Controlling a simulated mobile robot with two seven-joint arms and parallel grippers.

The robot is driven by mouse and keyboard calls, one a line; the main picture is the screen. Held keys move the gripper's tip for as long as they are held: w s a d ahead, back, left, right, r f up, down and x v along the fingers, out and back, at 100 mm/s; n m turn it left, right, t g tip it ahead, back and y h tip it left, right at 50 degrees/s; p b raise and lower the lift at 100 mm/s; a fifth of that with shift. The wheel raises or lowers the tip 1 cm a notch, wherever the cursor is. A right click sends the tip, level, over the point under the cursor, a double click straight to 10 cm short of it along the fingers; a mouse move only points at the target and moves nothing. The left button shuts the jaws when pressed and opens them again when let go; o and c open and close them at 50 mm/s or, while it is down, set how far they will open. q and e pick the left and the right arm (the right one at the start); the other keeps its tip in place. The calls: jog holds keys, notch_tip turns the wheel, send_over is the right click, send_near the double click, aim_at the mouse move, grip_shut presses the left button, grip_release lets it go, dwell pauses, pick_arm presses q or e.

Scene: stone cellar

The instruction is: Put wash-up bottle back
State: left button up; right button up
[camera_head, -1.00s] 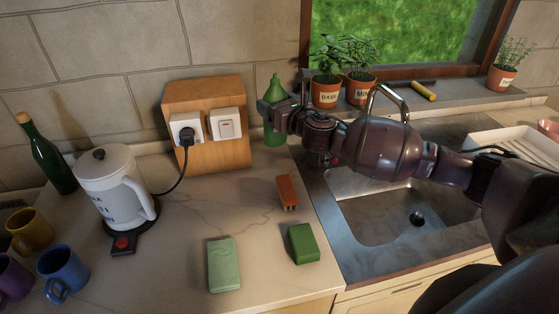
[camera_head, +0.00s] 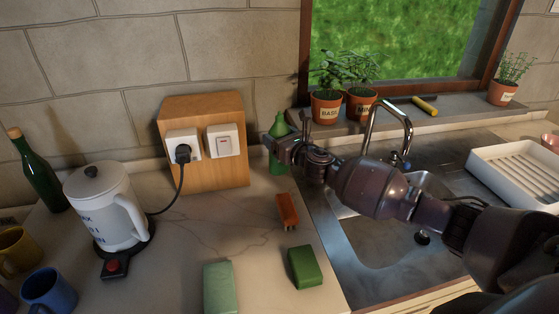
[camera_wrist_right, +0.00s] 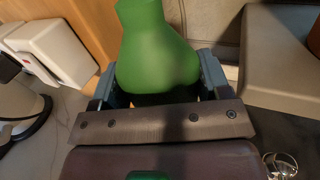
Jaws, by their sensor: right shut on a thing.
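The green wash-up bottle (camera_head: 278,127) is upright at the back of the counter, just right of the wooden socket block and left of the sink. My right gripper (camera_head: 277,145) is shut on it around its middle. In the right wrist view the bottle (camera_wrist_right: 153,50) fills the space between the two fingers of the gripper (camera_wrist_right: 158,88). My left gripper is not in view.
The wooden block (camera_head: 205,105) with sockets stands close left of the bottle. The window sill (camera_head: 400,125) with potted herbs (camera_head: 326,105) is behind right. The sink tap (camera_head: 405,140) rises behind my arm. An orange brush (camera_head: 287,211) and a green sponge (camera_head: 304,267) lie in front.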

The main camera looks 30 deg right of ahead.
jog(key=shift+f+b, duration=0.35)
jog(key=shift+f, duration=1.25)
notch_tip(320, 180, down, 4)
jog(key=shift+r+b, duration=0.15)
jog(key=shift+b, duration=0.45)
jog(key=shift+r, duration=0.1)
jog(key=o, duration=1.1)
jog(key=shift+o, duration=0.2)
